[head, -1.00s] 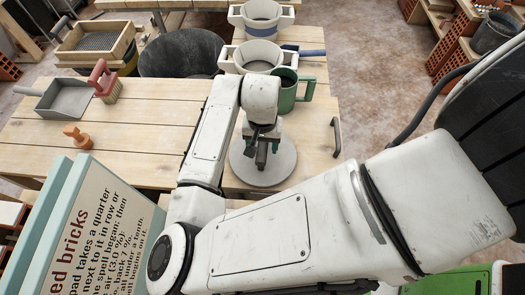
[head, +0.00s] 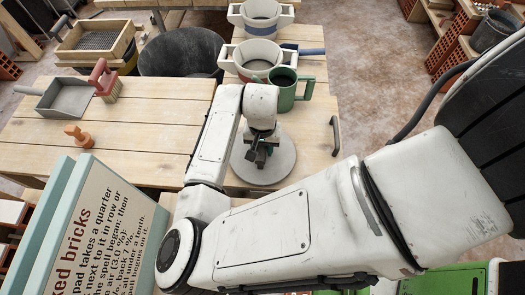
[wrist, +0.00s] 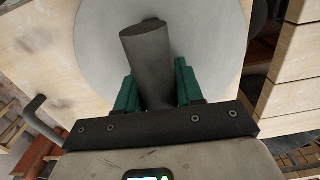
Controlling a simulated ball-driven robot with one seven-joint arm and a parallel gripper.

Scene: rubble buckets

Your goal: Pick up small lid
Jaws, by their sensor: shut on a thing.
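The small lid (head: 277,173) is a round grey disc with a dark bar handle. It is over the near right part of the wooden bench, flat or nearly so; I cannot tell whether it touches the boards. In the wrist view the pale disc (wrist: 210,35) fills the top middle, and the dark handle (wrist: 147,55) rises from it between my green fingers. My gripper (head: 258,156) is above the disc, shut on the handle. The fingers also show in the wrist view (wrist: 156,86), one on each side of the handle. My arm hides part of the disc.
A green mug (head: 288,98) and a white-handled bucket (head: 255,75) stand just beyond the lid. A dustpan (head: 68,97), a red-handled brush (head: 104,84) and an orange knob (head: 78,137) are at left. A dark bench handle (head: 336,136) is at right. The middle boards are clear.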

